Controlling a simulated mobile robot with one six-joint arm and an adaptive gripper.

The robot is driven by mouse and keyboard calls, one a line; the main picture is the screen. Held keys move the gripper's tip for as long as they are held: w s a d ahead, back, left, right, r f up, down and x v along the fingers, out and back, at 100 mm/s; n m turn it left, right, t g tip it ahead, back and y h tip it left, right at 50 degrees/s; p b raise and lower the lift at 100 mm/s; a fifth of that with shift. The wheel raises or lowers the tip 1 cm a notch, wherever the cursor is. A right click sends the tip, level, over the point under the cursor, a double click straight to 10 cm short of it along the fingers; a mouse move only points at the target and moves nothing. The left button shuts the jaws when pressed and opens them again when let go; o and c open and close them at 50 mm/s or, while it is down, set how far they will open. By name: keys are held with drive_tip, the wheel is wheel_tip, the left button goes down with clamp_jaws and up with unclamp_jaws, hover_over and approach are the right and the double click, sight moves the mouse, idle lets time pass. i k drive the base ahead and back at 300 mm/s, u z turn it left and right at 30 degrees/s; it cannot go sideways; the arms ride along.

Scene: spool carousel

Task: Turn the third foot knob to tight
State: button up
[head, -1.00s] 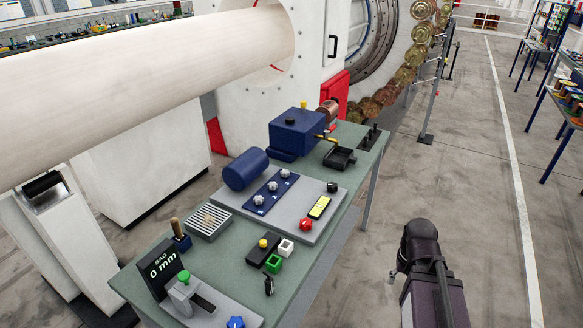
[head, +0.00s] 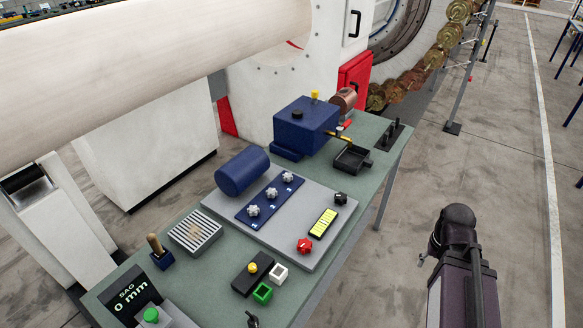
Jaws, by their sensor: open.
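Three pale star-shaped knobs stand in a slanting row on a blue strip (head: 262,203) beside a blue cylinder (head: 242,171). They are the near knob (head: 253,210), the middle knob (head: 271,193) and the far knob (head: 288,177). Small light marks lie beside them, too small to read. Which one counts as third is not shown, nor whether any is tight. My arm (head: 462,285) rises at the lower right, off the bench's right side and well apart from the knobs. My gripper is not visible.
The grey plate also carries a red knob (head: 304,246), a yellow display (head: 323,222) and a black knob (head: 340,199). A blue box (head: 305,128) and a black tray (head: 353,159) stand behind. A large pale tube (head: 150,75) runs above the bench's left.

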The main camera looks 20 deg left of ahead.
sight(287, 177)
drive_tip(key=i, duration=0.95)
drive_tip(key=u, duration=0.1)
